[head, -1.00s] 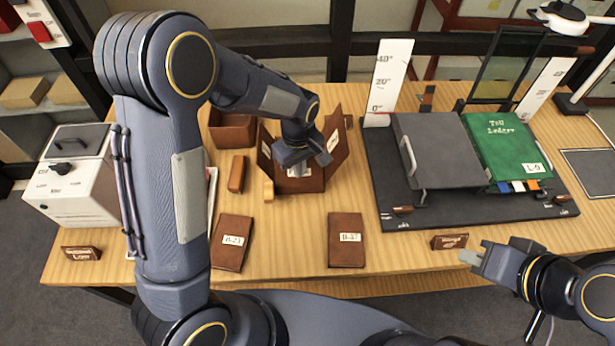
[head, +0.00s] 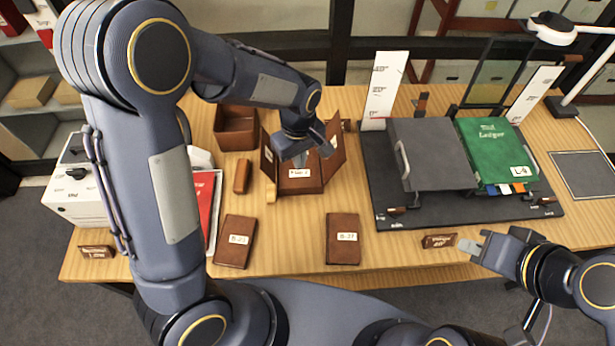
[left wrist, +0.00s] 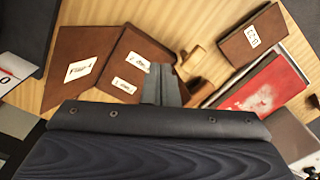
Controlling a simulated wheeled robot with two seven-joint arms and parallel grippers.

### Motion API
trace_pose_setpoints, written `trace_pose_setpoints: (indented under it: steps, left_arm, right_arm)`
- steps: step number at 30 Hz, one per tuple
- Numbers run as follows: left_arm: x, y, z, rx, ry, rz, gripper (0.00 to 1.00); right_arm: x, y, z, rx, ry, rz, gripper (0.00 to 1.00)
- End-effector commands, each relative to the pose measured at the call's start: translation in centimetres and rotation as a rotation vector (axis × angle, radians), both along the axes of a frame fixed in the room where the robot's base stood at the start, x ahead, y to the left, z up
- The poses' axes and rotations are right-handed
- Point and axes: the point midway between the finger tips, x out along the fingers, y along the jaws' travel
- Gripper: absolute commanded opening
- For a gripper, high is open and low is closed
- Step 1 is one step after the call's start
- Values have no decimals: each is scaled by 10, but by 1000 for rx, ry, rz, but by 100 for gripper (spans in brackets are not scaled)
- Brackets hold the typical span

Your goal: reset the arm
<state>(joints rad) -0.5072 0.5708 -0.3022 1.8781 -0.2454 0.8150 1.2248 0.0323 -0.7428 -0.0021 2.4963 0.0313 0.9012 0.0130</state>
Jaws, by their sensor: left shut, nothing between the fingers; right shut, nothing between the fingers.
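My left gripper (head: 300,160) is shut and empty above the open brown archival box (head: 302,184), which stands with its flaps raised and a white label on its front. In the left wrist view the closed fingers (left wrist: 165,85) point down beside brown panels with white labels (left wrist: 120,65). I cannot tell whether the fingers touch the box. My left arm reaches in from the left in a high bend. My right gripper (head: 470,247) is shut and empty near the table's front edge, by a small brown sign (head: 438,241).
Two brown labelled cases, one at left (head: 236,241) and one at right (head: 343,239), lie in front of the box. A red folder (head: 203,205) lies left, an open brown bin (head: 236,128) behind. A dark stand (head: 430,150) holds a green ledger (head: 496,150) at right.

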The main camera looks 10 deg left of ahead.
Motion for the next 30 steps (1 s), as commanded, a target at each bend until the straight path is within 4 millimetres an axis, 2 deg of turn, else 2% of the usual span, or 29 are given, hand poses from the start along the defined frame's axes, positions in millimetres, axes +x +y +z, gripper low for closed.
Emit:
trace_pose_setpoints:
  steps: [3, 20, 26, 30]
  left_arm:
    - [-2, 0, 6, 0, 0, 0, 0]
    - [-3, 1, 7, -6, -2, -2, 0]
    - [-21, 22, 33, -103, -40, -60, 0]
    - [-51, 45, 60, -200, -118, -155, 0]
  right_arm:
    - [0, 0, 4, 0, 0, 0, 0]
    - [0, 0, 3, 0, 0, 0, 0]
    - [0, 0, -5, 0, 0, 0, 0]
    - [0, 0, -13, 0, 0, 0, 0]
